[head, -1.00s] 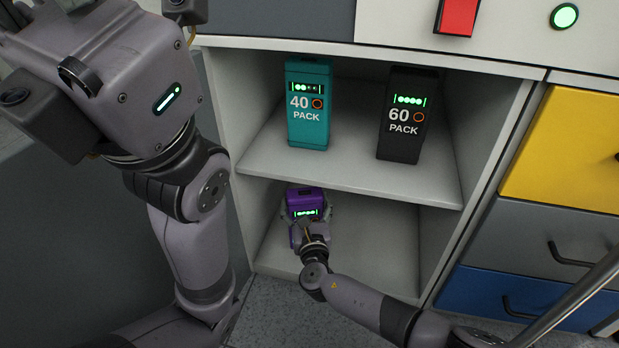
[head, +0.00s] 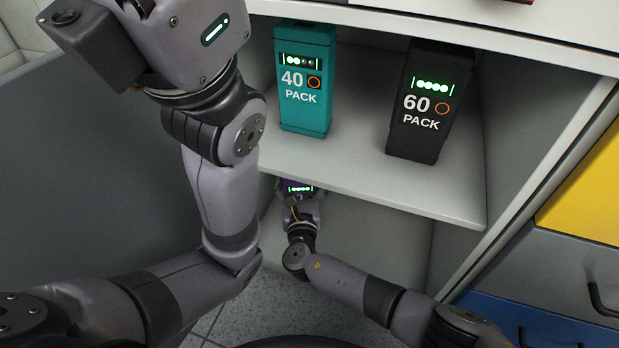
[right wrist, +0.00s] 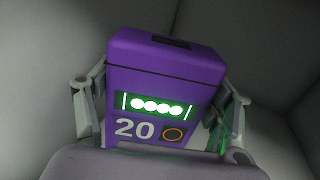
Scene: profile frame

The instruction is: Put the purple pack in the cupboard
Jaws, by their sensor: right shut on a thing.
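The purple pack (right wrist: 163,75), marked 20 with green lights, is upright between the fingers of my right gripper (right wrist: 160,115) in the right wrist view. That gripper is shut on it. In the head view the pack (head: 299,187) is on the lower level of the cupboard (head: 375,245), at its left side, mostly hidden by the shelf above and my right gripper (head: 300,205). Whether its base touches the cupboard floor cannot be seen. My left arm is in the left of the head view, but its fingers are not visible.
A teal 40 pack (head: 305,80) and a black 60 pack (head: 430,105) stand on the shelf (head: 370,170) above. Yellow (head: 590,190) and blue (head: 530,315) drawers are at the right. The lower level is clear to the right of the purple pack.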

